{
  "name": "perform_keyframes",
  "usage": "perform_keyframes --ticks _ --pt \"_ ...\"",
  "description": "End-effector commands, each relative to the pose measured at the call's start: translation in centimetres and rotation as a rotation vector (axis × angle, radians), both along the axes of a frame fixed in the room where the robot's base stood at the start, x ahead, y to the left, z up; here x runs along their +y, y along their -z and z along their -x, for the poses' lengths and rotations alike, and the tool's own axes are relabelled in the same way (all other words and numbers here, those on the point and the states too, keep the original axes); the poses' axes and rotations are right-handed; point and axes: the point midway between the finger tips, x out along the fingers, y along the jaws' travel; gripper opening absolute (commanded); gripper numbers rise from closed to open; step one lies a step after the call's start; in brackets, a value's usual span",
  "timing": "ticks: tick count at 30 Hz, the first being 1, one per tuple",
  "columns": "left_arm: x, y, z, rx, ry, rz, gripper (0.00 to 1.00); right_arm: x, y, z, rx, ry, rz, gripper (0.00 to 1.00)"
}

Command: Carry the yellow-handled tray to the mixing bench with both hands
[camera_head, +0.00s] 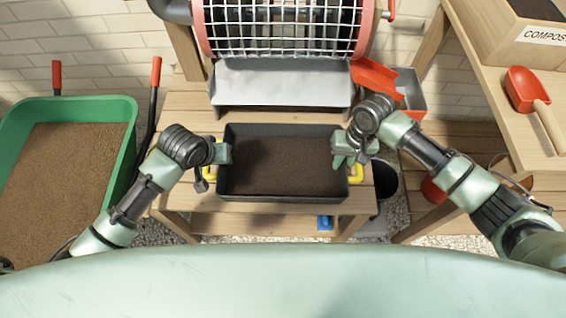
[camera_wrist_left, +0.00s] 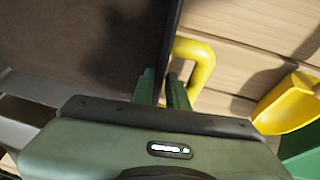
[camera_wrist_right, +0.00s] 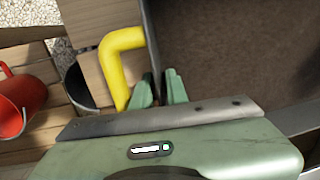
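The dark grey tray (camera_head: 283,197) is filled with brown soil and appears level over a slatted wooden surface; I cannot tell whether it touches it. Its yellow handles stick out at the left (camera_head: 208,173) and right (camera_head: 356,173). My left gripper (camera_wrist_left: 163,92) has its fingers close together on the tray's left wall beside the yellow handle (camera_wrist_left: 205,65). My right gripper (camera_wrist_right: 158,88) likewise has its fingers close on either side of the right wall, beside the handle (camera_wrist_right: 118,65). The fingertips are partly hidden. I cannot tell which bench is the mixing bench.
A red-rimmed mesh drum (camera_head: 285,28) and a grey chute (camera_head: 282,80) stand behind the tray. A green wheelbarrow (camera_head: 125,110) with soil is at left. At right is a wooden bench (camera_head: 480,75) with a compost box (camera_head: 540,38) and red scoop (camera_head: 522,88). A dark bucket (camera_head: 386,180) stands nearby.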

Motion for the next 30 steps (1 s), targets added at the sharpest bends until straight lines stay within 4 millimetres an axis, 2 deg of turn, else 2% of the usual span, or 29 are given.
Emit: perform_keyframes --ticks 4,6,30 --pt "-0.01 -0.04 -0.01 0.0 0.0 0.0 0.15 0.01 -0.01 0.0 0.0 0.0 0.0 0.15" --pt "-0.02 -0.03 0.0 0.0 0.0 0.0 0.0 0.01 -0.02 0.0 0.0 0.0 0.0 0.0" --pt "0.02 -0.07 0.02 0.0 0.0 0.0 0.0 -0.03 -0.1 -0.04 -0.001 0.0 0.0 0.0"
